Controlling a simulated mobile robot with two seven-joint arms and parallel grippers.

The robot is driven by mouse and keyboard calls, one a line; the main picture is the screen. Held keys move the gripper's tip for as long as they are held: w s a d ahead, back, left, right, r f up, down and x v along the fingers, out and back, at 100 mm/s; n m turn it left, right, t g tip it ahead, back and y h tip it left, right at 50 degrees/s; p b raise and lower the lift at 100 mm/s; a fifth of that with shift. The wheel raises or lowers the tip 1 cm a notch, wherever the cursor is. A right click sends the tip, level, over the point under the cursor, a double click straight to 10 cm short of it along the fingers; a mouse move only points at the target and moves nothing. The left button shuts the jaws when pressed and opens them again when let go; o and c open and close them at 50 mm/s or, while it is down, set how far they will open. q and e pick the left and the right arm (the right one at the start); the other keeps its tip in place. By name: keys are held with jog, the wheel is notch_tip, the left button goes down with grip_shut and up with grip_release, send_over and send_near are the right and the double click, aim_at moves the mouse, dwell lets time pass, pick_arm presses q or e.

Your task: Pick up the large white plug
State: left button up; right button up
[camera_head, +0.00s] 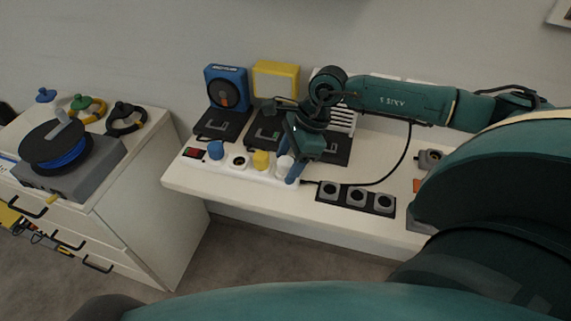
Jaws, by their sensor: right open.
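The large white plug (284,166) stands upright at the right end of a white power strip (222,162) on the white table. My right gripper (290,163) comes down from above, with its open fingers right at the white plug. One finger shows on the plug's right side. The picture is too small to tell whether the fingers touch it. My left gripper is not in view.
A blue plug (215,150) and a yellow plug (261,160) stand on the same strip. A black socket strip (356,198) lies to the right. Blue (227,88) and yellow (275,82) devices stand behind. A drawer cabinet (160,215) stands left.

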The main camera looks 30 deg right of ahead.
aim_at(288, 160)
grip_shut()
dwell(0.5)
notch_tip(288, 160, up, 10)
jog(key=shift+r, duration=0.1)
dwell(0.5)
